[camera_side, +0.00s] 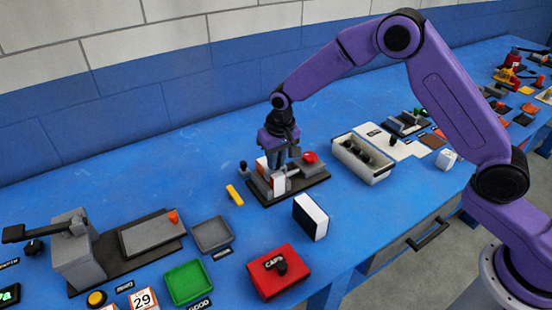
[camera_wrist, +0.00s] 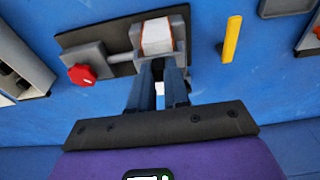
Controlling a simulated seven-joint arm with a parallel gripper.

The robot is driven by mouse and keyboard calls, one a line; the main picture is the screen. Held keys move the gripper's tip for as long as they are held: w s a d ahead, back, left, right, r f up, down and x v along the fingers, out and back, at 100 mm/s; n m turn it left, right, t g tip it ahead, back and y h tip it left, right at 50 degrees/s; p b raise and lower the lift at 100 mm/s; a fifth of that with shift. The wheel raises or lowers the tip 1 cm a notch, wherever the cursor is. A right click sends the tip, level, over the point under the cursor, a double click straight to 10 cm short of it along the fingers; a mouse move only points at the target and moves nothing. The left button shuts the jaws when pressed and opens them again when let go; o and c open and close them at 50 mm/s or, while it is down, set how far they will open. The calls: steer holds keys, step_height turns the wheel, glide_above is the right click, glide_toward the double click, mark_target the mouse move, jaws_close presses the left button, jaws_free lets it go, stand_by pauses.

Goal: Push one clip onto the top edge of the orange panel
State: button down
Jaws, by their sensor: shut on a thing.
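The orange panel (camera_side: 279,183) shows a white face with thin orange edges and stands in a grey vise with a red knob (camera_side: 310,157). In the wrist view the panel (camera_wrist: 157,37) is clamped between the vise jaws. My gripper (camera_side: 277,163) points down over the vise, close to the panel's top edge. In the wrist view its dark fingers (camera_wrist: 160,88) are close together, shut on a clip that is mostly hidden. I cannot tell whether the clip touches the panel. Several black clips (camera_side: 362,150) sit in a grey tray (camera_side: 376,179) to the right.
A white and black block (camera_side: 311,217) stands in front of the vise. A yellow bar (camera_side: 234,195) lies left of it. A red CAPS box (camera_side: 279,282), a green tray (camera_side: 190,282) and a grey tray (camera_side: 212,234) are nearer the front. The blue table behind the vise is clear.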

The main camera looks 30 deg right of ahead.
steer(key=shift+f, duration=0.35)
stand_by(0.5)
steer(key=c, duration=0.7)
jaws_free()
steer(key=shift+r, duration=0.1)
steer(key=shift+r, duration=3.6)
